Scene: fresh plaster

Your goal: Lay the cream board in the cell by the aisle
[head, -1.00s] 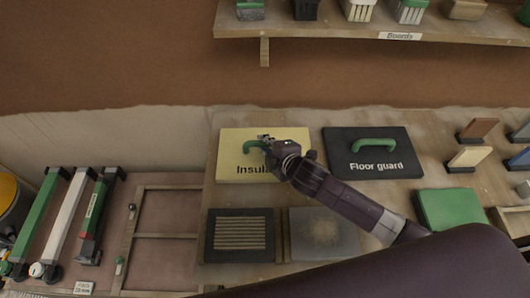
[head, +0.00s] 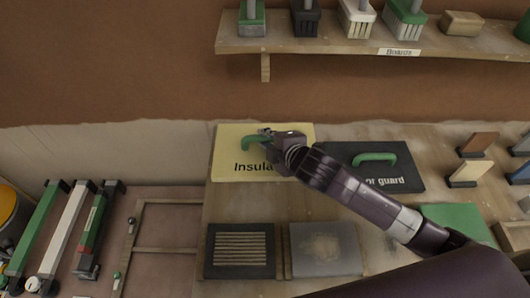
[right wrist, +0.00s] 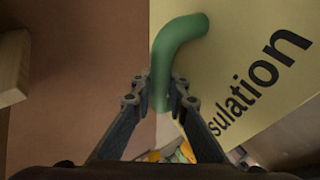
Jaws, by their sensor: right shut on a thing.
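The cream board (head: 228,160) carries the word "Insulation", partly hidden by my arm, and a green handle (head: 252,144). My right gripper (head: 266,136) is shut on this handle and holds the board a little above the bench. In the right wrist view, the fingers (right wrist: 160,92) close around the green handle (right wrist: 172,50), and the cream board (right wrist: 230,60) lies beyond it. A wooden frame (head: 165,249) with divided cells lies left of the bench top. I cannot tell which cell is by the aisle. My left gripper is out of view.
The black "Floor guard" board (head: 400,160) sits just right, partly behind my arm. A dark slatted panel (head: 240,270) and a grey board (head: 325,250) lie in front. Long tools (head: 65,225) lie at far left. A shelf (head: 320,48) of brushes hangs above.

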